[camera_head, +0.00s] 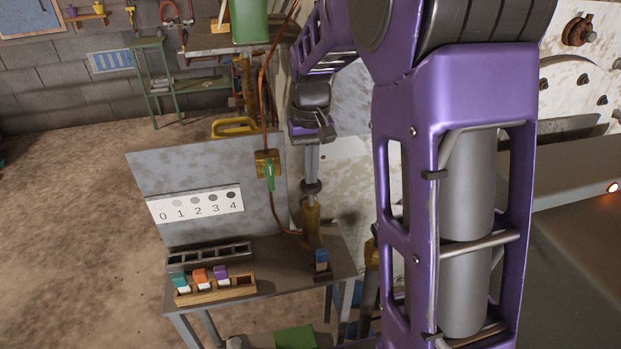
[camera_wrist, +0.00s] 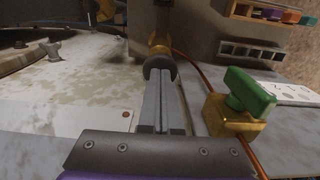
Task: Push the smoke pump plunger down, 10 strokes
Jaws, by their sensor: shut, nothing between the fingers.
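The smoke pump (camera_head: 311,218) is an upright brass cylinder at the back right of a small metal table. A dark round plunger knob (camera_head: 312,188) sits above its body. My gripper (camera_head: 312,178) points straight down over the knob with its fingers shut and empty. In the wrist view the shut fingers (camera_wrist: 160,82) reach to the dark knob (camera_wrist: 158,65), with the brass pump body (camera_wrist: 160,45) partly showing beyond it. The fingertips look to be at or against the knob; I cannot tell whether they touch. The plunger rod is mostly hidden.
A brass valve with a green handle (camera_head: 268,168) sits on a copper pipe left of my gripper. A panel holds a shade card (camera_head: 200,203) numbered 0 to 4. A wooden rack (camera_head: 240,290) with coloured blocks and a dark tray (camera_head: 210,256) stand on the table (camera_head: 285,262).

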